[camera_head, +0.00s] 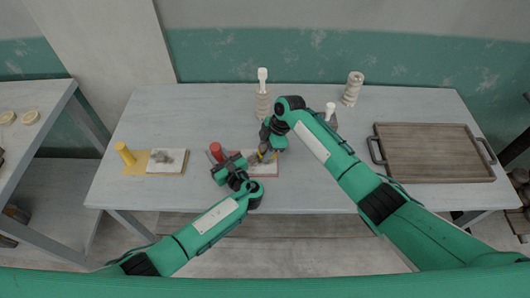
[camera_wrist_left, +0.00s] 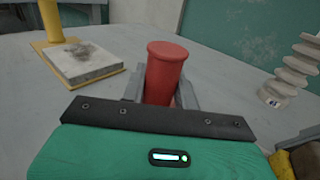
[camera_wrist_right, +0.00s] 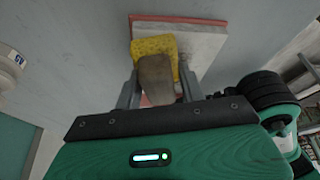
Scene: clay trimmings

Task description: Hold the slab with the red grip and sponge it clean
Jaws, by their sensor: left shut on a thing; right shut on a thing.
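The red grip (camera_wrist_left: 165,72) stands upright between the fingers of my left gripper (camera_wrist_left: 162,95), which is shut on it. The red grip's top also shows in the head view (camera_head: 216,148). A pale slab (camera_head: 262,169) lies on a red base beside it; in the right wrist view the slab (camera_wrist_right: 203,48) looks clean where it shows. My right gripper (camera_wrist_right: 158,90) is shut on a yellow sponge (camera_wrist_right: 153,46) with a brown-grey back. The sponge is over the slab; I cannot tell whether it touches. Part of the slab is hidden by the sponge and gripper.
A second slab (camera_head: 166,160) with a grey smear lies on a yellow base with a yellow grip (camera_head: 125,153), to the left. A wooden tray (camera_head: 435,178) lies at the right. A bottle (camera_head: 263,98) and a stacked pale pillar (camera_head: 352,89) stand at the back.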

